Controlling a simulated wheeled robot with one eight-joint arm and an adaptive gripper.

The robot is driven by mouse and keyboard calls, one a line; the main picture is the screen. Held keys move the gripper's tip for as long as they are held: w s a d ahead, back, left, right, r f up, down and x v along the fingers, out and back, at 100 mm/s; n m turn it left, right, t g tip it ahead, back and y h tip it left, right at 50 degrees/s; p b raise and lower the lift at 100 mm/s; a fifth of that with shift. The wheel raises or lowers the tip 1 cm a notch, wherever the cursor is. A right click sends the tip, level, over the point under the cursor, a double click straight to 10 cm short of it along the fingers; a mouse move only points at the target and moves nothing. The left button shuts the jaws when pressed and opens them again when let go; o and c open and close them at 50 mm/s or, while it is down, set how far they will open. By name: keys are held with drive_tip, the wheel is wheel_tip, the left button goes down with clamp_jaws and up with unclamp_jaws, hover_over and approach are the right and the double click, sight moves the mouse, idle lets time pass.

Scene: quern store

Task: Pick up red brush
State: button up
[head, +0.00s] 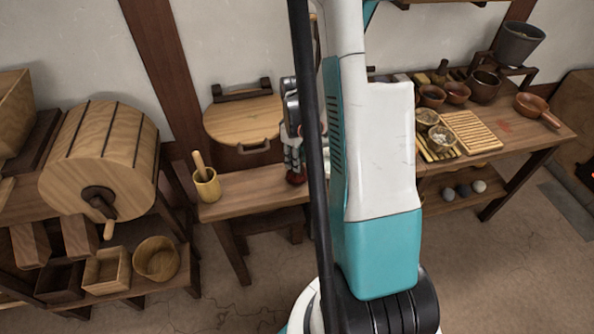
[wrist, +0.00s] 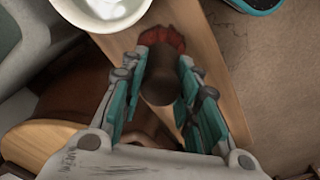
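The red brush stands on a wooden bench, its dark brown handle (wrist: 159,84) toward the wrist camera and its red part (wrist: 160,38) beyond. In the head view its red part (head: 296,177) shows low beside my arm, just below my gripper (head: 293,155). In the wrist view my gripper (wrist: 164,62) has its teal fingers apart, one on each side of the handle. A narrow gap seems to show beside the handle, so the fingers look open around it. Part of the brush is hidden by my gripper in the head view.
A white bowl (wrist: 105,8) stands close to the brush. A wooden mortar with pestle (head: 206,186) is left on the bench (head: 245,190). Several bowls and a slatted board (head: 472,132) occupy the right bench.

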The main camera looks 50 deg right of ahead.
clamp_jaws()
drive_tip(key=shift+r, duration=0.1)
wheel_tip(320, 180, up, 20)
drive_tip(key=p, duration=0.6)
drive_tip(key=shift+p, duration=0.4)
drive_tip(key=shift+o, duration=1.1)
unclamp_jaws()
drive_tip(key=c, duration=0.4)
drive_tip(key=shift+w, duration=0.1)
